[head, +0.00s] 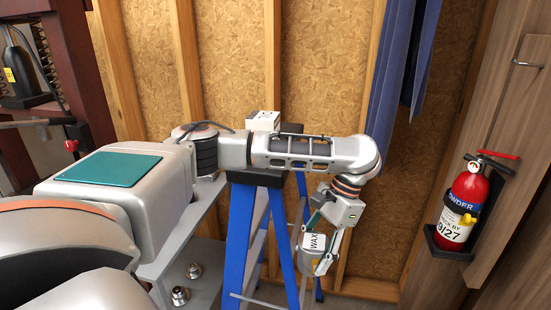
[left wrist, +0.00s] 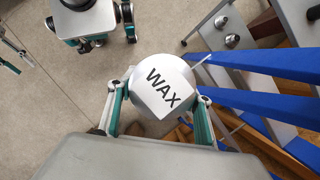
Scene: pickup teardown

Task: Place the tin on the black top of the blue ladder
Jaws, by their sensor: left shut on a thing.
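The tin (head: 309,252) is a pale round can labelled WAX. My left gripper (head: 318,262) is shut on it, to the right of the blue ladder (head: 240,232) and below the level of its top. In the left wrist view the tin's white lid (left wrist: 163,88) sits between the two fingers (left wrist: 160,112), with the ladder's blue rails (left wrist: 265,66) to the right. The ladder's black top (head: 256,179) shows only in part in the head view, because my left arm crosses in front of it.
A white box (head: 263,120) shows behind my left arm; what it rests on is hidden. A grey shelf (head: 160,264) with metal knobs (head: 181,296) stands left of the ladder. A red fire extinguisher (head: 465,200) and a blue curtain (head: 392,75) are at right.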

